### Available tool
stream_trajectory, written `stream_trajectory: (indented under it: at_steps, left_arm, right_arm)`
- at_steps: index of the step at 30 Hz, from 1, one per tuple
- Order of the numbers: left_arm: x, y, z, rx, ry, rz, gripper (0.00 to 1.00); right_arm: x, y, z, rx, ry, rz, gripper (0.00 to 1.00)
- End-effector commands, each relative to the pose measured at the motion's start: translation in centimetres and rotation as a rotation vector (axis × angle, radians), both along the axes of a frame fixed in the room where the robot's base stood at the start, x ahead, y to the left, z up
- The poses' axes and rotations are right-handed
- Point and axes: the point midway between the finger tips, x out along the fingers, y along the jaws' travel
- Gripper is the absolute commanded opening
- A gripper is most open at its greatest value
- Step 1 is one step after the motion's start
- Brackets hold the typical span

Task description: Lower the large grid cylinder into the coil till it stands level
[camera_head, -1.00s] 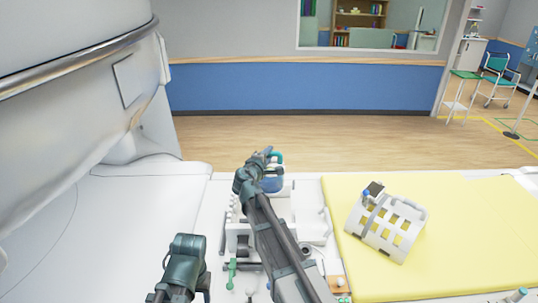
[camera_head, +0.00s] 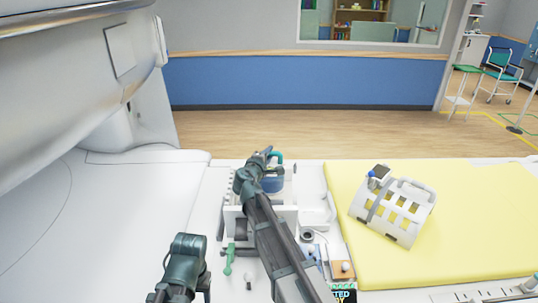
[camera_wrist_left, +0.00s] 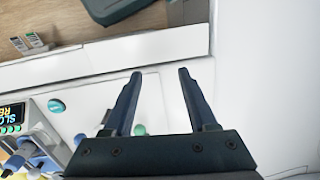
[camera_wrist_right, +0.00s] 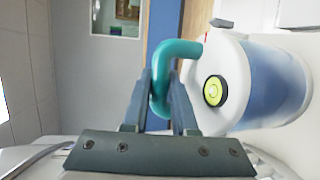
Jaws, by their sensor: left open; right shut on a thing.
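The large cylinder (camera_wrist_right: 272,85) has a bluish wall, a white lid with a yellow-green round level (camera_wrist_right: 214,91) and a teal handle (camera_wrist_right: 172,58). My right gripper (camera_wrist_right: 165,88) is shut on that handle. In the head view, the cylinder (camera_head: 272,184) is partly hidden behind my right arm and appears over the white tray area; its clearance below cannot be told. The coil (camera_head: 393,211), a white curved cage with windows and a top handle, lies on the yellow mat to the right. My left gripper (camera_wrist_left: 158,75) is open and empty.
The yellow mat (camera_head: 460,236) has free room around the coil. A white tray, a green-handled tool (camera_head: 229,258) and small items lie nearer. The large white scanner housing (camera_head: 70,90) stands on the left. A green drawer-like box (camera_wrist_left: 118,8) shows in the left wrist view.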

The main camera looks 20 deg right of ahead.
Motion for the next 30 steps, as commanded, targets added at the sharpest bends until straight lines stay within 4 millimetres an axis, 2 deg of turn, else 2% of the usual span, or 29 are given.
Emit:
stream_trajectory:
  at_steps: [1,21,30]
  left_arm:
    - [0.0,0.0,-1.0,0.000,0.000,0.000,0.58]
    - [0.0,0.0,-7.4,0.000,0.000,0.002,0.58]
    - [0.0,0.0,-8.8,0.000,0.000,0.002,0.58]
  right_arm:
    - [0.0,0.0,-1.0,-0.004,0.000,0.001,0.00]
    - [0.0,0.0,-7.4,-0.004,0.000,0.001,0.00]
    - [0.0,0.0,-8.8,-0.004,0.000,0.001,0.00]
